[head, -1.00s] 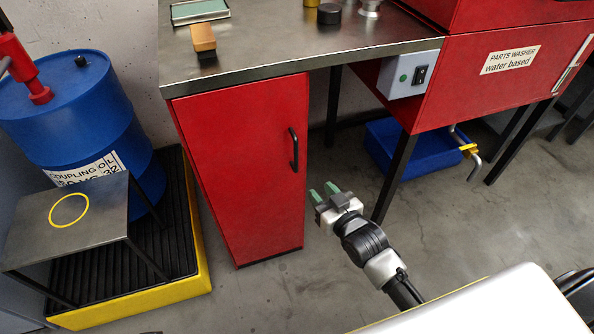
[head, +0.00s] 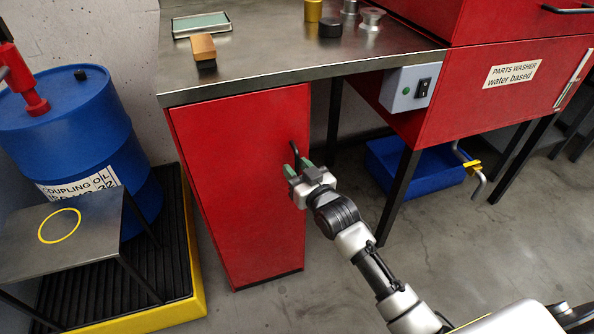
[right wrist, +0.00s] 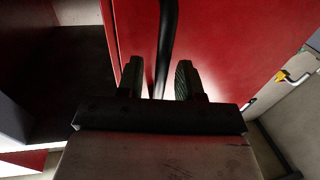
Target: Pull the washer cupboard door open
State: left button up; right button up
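The red washer cupboard door (head: 235,185) is closed flush under the steel bench top. Its black vertical handle (head: 294,151) sits near the door's right edge; its lower part is hidden behind my right gripper in the head view. My right gripper (head: 298,165) is at the handle with green-padded fingers pointing at the door. In the right wrist view, the black handle (right wrist: 166,50) runs down between the two spread fingertips (right wrist: 160,80), with a gap visible to the right finger. Whether the left finger touches it I cannot tell. My left gripper is not in view.
The bench top (head: 270,60) overhangs the cupboard. A red parts washer (head: 490,75) stands right, with a blue bin (head: 410,170) below. Floor before the door is clear.

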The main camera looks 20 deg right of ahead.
jog(key=shift+w, duration=0.1)
grip_shut()
dwell(0.4)
